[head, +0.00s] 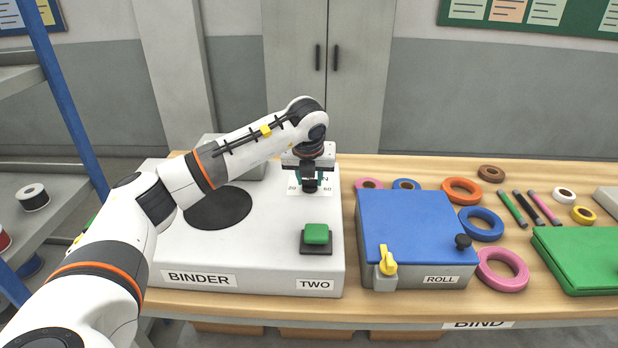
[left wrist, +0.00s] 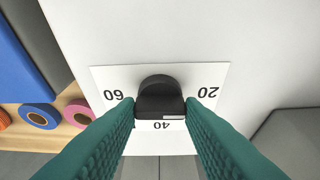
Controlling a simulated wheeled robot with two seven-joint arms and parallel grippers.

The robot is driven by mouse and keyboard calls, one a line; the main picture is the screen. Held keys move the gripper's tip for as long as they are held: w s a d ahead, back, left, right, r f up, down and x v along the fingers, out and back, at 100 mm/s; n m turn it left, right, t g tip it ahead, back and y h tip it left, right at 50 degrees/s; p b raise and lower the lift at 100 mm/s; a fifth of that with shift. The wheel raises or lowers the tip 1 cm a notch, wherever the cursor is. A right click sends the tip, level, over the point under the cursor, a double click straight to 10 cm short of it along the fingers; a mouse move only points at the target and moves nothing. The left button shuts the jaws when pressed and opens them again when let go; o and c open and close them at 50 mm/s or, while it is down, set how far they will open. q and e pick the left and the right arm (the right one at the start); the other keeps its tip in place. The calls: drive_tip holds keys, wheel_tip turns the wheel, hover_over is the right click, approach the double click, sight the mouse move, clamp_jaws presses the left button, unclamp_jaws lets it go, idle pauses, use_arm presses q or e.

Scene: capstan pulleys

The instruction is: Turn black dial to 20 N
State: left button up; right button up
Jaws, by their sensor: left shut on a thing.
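The black dial (head: 310,186) sits on a white scale plate (head: 326,190) at the back right of the white binder machine. In the left wrist view, the dial (left wrist: 158,92) is between the two green fingers of my left gripper (left wrist: 160,108), which are shut on its sides. The plate (left wrist: 108,78) appears upside down there, with 60 on the left, 20 on the right and 40 below the dial. A small pale mark shows on the dial's lower edge near the 40. My left gripper (head: 311,175) points down over the dial. My right gripper is not in view.
A green button (head: 316,234) stands on the binder (head: 260,265) in front of the dial. Several tape rings and a green binder (head: 580,255) lie farther right.

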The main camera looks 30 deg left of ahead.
use_arm(q)
drive_tip(key=shift+n, duration=0.3)
drive_tip(key=o, duration=1)
drive_tip(key=b+v, duration=0.1)
drive_tip(key=v, duration=1.1)
drive_tip(key=shift+w+d, duration=0.15)
